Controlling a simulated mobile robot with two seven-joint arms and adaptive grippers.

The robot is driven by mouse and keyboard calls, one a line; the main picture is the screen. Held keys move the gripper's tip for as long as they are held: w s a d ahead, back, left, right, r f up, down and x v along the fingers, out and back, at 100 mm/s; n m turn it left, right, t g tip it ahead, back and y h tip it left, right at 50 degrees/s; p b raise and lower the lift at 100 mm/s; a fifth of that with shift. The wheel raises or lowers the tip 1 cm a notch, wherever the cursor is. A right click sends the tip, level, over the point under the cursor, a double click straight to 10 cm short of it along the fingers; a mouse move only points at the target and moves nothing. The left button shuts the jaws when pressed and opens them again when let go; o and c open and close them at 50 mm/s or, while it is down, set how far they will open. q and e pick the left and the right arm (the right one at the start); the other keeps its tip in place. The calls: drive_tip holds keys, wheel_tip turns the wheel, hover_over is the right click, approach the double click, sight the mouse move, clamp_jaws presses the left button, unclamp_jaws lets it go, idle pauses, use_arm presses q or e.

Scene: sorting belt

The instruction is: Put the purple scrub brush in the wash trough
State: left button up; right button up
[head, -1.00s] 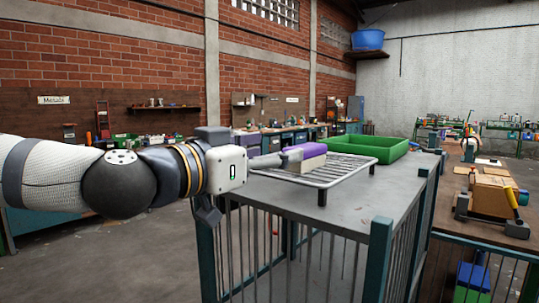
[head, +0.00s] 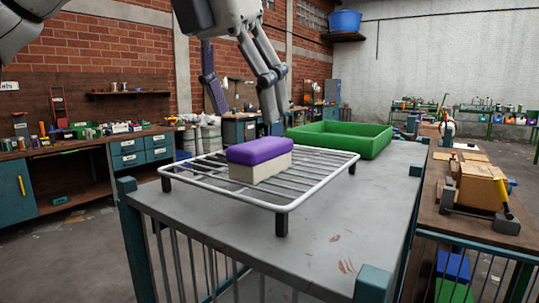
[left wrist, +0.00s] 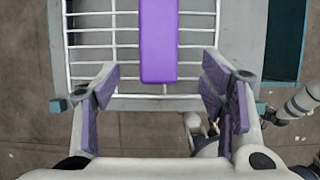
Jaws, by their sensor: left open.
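The purple scrub brush (head: 259,160), a purple block on a pale bristle base, rests on a wire rack on the grey table. It also shows from above in the left wrist view (left wrist: 158,40). The green trough (head: 340,138), an open rectangular tub that looks like the wash trough, stands behind the rack to the right. My left gripper (head: 243,108) is open and empty above the brush, fingers pointing down. In the left wrist view the brush lies ahead, between the line of the spread fingers (left wrist: 160,78).
The wire rack (head: 230,197) stands on short black legs on the grey table (head: 330,235), which has teal corner posts. The table front is bare. A wooden bench with a cardboard box (head: 480,188) is at right.

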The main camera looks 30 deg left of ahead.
sight(257, 143)
use_arm(q)
drive_tip(key=b+x, duration=0.1)
drive_tip(key=x, duration=0.7)
drive_tip(key=shift+w+a, duration=0.1)
drive_tip(key=shift+w, duration=0.1)
drive_tip(key=shift+r, duration=0.15)
use_arm(e)
drive_tip(key=shift+s+f+g, duration=0.4)
drive_tip(key=shift+s+f, duration=0.35)
use_arm(q)
drive_tip(key=shift+s, duration=0.1)
drive_tip(key=c, duration=1.4)
